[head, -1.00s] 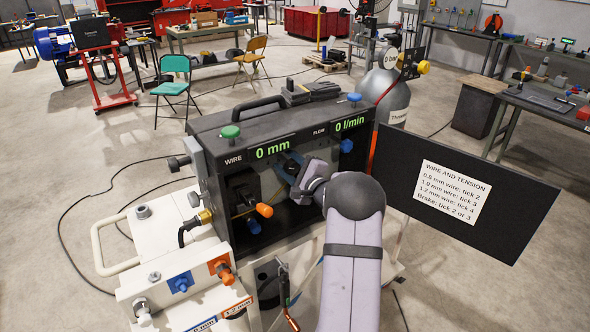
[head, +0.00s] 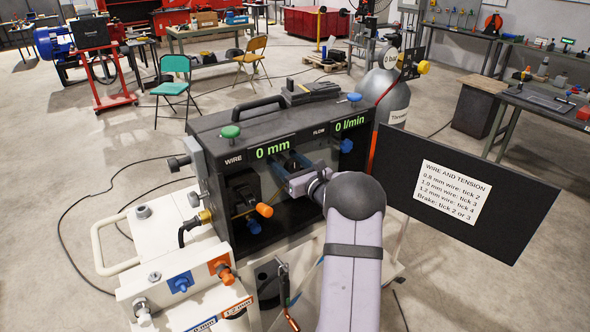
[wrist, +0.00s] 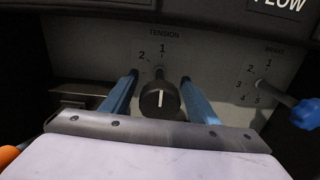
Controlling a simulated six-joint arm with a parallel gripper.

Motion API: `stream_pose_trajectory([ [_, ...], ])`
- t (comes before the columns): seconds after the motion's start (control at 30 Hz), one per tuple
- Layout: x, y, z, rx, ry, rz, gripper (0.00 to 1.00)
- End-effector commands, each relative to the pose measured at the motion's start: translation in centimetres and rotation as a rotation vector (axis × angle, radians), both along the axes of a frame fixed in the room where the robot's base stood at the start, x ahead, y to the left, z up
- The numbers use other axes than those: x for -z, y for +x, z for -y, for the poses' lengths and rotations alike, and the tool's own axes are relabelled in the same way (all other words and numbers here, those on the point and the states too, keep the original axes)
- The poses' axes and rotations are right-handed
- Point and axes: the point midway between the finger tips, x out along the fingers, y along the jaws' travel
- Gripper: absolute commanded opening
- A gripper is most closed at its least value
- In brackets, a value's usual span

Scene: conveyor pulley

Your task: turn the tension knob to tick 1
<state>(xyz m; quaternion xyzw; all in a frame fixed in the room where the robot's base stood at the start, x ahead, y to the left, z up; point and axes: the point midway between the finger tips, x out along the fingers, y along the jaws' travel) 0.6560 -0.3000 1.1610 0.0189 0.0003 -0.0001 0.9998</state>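The tension knob (wrist: 160,98) is a dark round knob on the grey panel under the word TENSION in the wrist view. Its white line stands upright, roughly toward the numeral 1; the numeral 2 is up and left of it. The lower numerals are hidden. My gripper (wrist: 158,78) is open, with one blue finger on each side of the knob and a visible gap on both sides. In the head view my gripper (head: 286,165) reaches into the front opening of the dark machine (head: 225,165), and the knob is not clearly visible there.
The brake dial with a blue handle (wrist: 304,114) is right of the knob. An orange knob (head: 264,210) sits left of my gripper in the head view. A black door (head: 395,165) with a wire and tension chart (head: 454,193) stands open at right.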

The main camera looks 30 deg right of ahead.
Motion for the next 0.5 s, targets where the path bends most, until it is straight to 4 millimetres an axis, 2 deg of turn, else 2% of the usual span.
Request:
stream_pose_trajectory([
  [0.03,0.00,0.00,-0.01,0.000,0.000,0.000,0.62],
  [0.2,-0.01,0.01,-0.01,0.000,-0.001,0.000,1.00],
  [0.5,-0.01,-0.20,0.02,0.000,-0.002,0.001,1.00],
])
